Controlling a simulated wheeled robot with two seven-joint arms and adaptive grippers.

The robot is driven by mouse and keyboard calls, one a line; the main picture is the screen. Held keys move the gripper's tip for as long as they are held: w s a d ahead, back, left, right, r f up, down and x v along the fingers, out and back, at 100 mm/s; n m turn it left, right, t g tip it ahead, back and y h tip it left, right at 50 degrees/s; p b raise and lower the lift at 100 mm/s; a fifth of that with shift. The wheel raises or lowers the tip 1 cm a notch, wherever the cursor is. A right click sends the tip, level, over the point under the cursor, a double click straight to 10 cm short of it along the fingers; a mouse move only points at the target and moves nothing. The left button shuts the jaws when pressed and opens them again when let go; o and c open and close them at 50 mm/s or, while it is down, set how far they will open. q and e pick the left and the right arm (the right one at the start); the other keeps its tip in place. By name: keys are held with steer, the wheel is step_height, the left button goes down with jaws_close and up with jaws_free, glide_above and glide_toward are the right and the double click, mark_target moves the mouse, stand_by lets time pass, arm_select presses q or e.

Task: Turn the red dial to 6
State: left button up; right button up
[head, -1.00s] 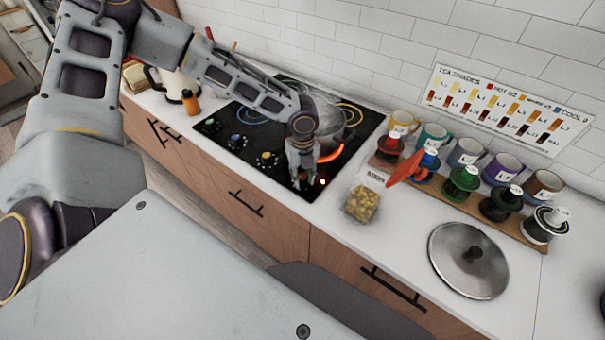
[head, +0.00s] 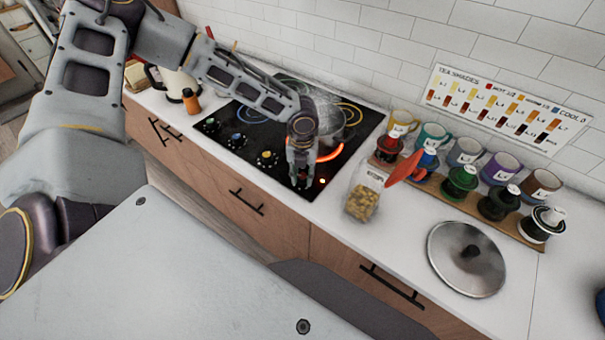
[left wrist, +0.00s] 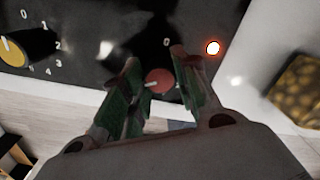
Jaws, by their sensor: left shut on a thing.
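The red dial (left wrist: 158,80) is on the front right of the black stovetop (head: 228,150). In the left wrist view it sits between the two green-padded fingers, and its pale pointer mark faces left. A "0" shows above it; the other numbers around it are hidden by the fingers. My left gripper (head: 301,184) is down at the stove's front edge, shut on the dial; its fingers also show in the left wrist view (left wrist: 156,66). In the head view the gripper mostly hides the dial. My right gripper is not in view.
A yellow dial (left wrist: 13,51) is left of the gripper. An orange light (left wrist: 213,48) glows to its right. A pot (head: 328,112) stands on the glowing burner. A jar (head: 362,203), mugs, a spool rack and a lid (head: 468,262) are on the right counter.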

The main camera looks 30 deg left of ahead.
mark_target(303, 176)
arm_select(q)
steer(key=o, duration=1)
steer(key=shift+r, duration=0.2)
steer(key=shift+r, duration=5.8)
